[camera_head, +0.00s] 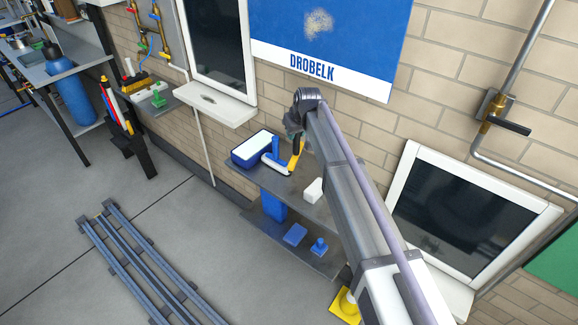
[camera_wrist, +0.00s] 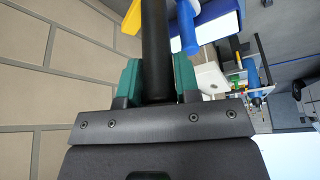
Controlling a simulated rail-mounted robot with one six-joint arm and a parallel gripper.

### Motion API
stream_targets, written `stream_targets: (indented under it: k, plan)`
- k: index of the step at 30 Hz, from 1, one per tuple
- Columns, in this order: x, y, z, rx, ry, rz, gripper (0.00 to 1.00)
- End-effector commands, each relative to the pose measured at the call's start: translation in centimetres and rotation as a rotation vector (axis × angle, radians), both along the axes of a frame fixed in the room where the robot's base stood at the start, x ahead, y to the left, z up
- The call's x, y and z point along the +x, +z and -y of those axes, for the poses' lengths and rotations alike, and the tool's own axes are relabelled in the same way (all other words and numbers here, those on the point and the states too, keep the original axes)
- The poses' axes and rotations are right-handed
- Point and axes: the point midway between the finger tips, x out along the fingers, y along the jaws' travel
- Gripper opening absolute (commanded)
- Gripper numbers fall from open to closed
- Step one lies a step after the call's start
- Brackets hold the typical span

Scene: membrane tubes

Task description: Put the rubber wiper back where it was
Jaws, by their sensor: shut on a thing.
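My gripper (camera_wrist: 153,85) is shut with its green fingers on a black handle (camera_wrist: 155,45), which I take to be the rubber wiper. The handle runs up out of the wrist view, so its far end is hidden there. In the head view, a dark handle (camera_head: 296,144) hangs below my gripper (camera_head: 295,130), with a yellow piece (camera_head: 295,158) beneath it, over the shelf's back part. A yellow part (camera_wrist: 131,18) also shows left of the handle in the wrist view. I cannot tell whether the yellow piece touches the shelf.
A grey two-level shelf (camera_head: 262,184) stands by the brick wall. On top are a blue tray (camera_head: 237,161) with a white inside, a blue tool (camera_head: 275,158) beside it, and a white block (camera_head: 314,190). Blue items lie on the lower level. Metal rails (camera_head: 135,258) lie on the floor.

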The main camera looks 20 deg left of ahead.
Motion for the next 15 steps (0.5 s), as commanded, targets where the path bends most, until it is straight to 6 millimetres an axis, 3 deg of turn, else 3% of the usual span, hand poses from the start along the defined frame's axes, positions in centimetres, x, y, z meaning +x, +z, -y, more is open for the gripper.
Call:
stream_targets:
  k: [5,12,15]
  plan:
    - [0.0,-0.7,0.0,0.000,0.000,0.000,0.00]
    - [0.0,-6.5,0.0,0.000,0.000,0.000,0.00]
    - [0.0,-6.7,0.0,0.000,0.000,0.000,0.00]
